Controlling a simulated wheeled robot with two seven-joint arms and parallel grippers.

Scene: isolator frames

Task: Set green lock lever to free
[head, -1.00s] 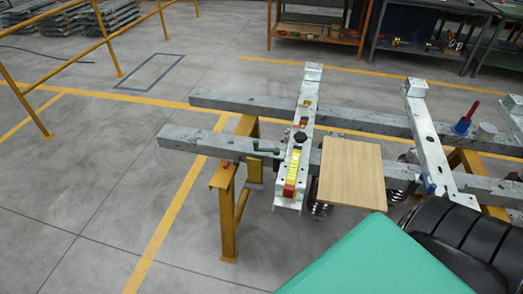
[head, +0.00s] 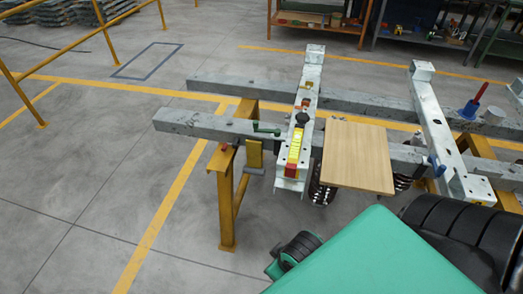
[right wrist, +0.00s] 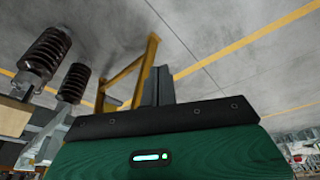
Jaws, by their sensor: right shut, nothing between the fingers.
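The green lock lever (head: 266,129) lies roughly level on the grey beam, just left of the pale metal crosspiece in the head view. Its handle reaches left from the crosspiece, and its fine setting is too small to read. A yellow strip (head: 294,145) and a red block (head: 291,170) sit on the crosspiece beside it. My right gripper (right wrist: 158,87) shows in the right wrist view with its dark fingers together and empty. It is apart from the lever, which I cannot make out there. My left gripper is not in view.
A wooden board (head: 358,155) lies right of the crosspiece. A yellow trestle (head: 226,200) carries the long grey beams (head: 200,123). Coil springs (right wrist: 45,55) hang near my right gripper. A red-handled blue part (head: 472,106) stands further right.

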